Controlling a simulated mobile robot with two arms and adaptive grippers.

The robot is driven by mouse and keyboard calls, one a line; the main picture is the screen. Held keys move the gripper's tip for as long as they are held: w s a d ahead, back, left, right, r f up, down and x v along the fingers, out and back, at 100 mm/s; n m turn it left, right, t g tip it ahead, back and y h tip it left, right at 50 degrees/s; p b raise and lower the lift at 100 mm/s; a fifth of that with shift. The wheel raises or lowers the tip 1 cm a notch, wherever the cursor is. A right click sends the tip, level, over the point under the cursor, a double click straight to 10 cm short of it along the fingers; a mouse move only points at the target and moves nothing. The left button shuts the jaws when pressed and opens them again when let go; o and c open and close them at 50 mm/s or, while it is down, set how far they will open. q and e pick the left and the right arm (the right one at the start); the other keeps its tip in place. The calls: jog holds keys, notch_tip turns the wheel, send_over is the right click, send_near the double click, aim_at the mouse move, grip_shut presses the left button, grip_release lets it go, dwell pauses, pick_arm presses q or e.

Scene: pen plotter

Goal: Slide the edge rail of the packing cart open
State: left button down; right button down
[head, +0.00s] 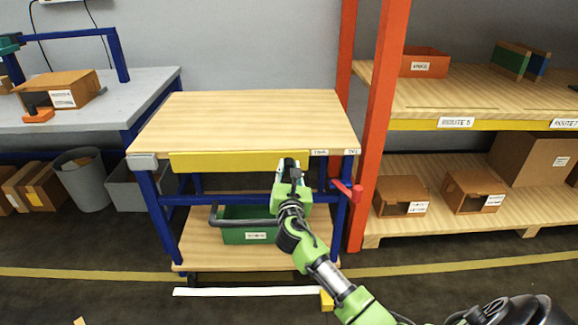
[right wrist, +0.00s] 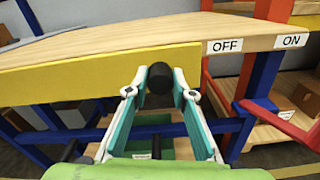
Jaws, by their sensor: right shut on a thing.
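The packing cart (head: 245,115) has a wooden top on a blue frame. Its yellow edge rail (head: 230,162) lies along the front edge; it fills the upper left of the right wrist view (right wrist: 70,75). A black knob (right wrist: 159,76) sits near the rail's right end. My right gripper (head: 289,163) is shut on this knob, one finger on each side in the right wrist view (right wrist: 158,88). Right of the rail's end are the OFF label (right wrist: 225,45) and, farther right, the ON label (right wrist: 291,41). My left gripper is not in view.
A red lever (head: 348,190) sticks out at the cart's right side. A green bin (head: 240,236) stands on the lower shelf. An orange-framed rack (head: 376,120) is close on the right; a grey bench (head: 150,85) is on the left.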

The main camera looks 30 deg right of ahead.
jog(key=c, duration=1.7)
grip_release()
jog(key=shift+r, duration=0.1)
jog(key=v, duration=1.2)
